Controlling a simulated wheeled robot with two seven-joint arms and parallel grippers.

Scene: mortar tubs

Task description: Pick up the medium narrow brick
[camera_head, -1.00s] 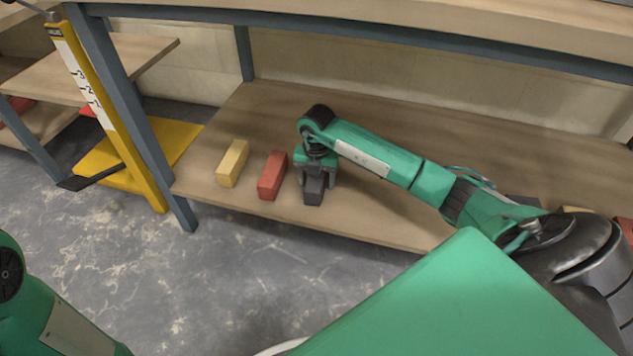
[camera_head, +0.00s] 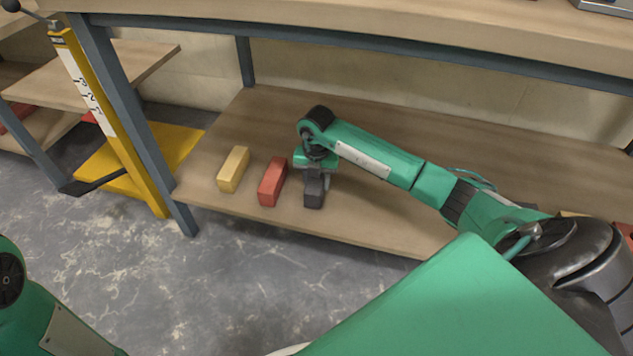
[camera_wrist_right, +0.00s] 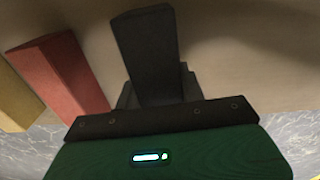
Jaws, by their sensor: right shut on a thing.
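Three narrow bricks are on the lower wooden shelf in the head view: a yellow one (camera_head: 233,169), a red one (camera_head: 272,182) and a dark grey one (camera_head: 314,197). My right gripper (camera_head: 315,178) is over the dark grey brick and shut on it. In the right wrist view, the dark grey brick (camera_wrist_right: 146,50) sticks out between the fingers, with the red brick (camera_wrist_right: 62,72) and the yellow brick (camera_wrist_right: 15,98) to its left. Whether the held brick is clear of the shelf I cannot tell. My left gripper is out of view.
The lower shelf (camera_head: 400,222) has free room behind the bricks. The workbench top (camera_head: 400,25) lies above it, with a blue-grey leg (camera_head: 135,130) at the left. A yellow lifting device (camera_head: 120,130) stands beside that leg.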

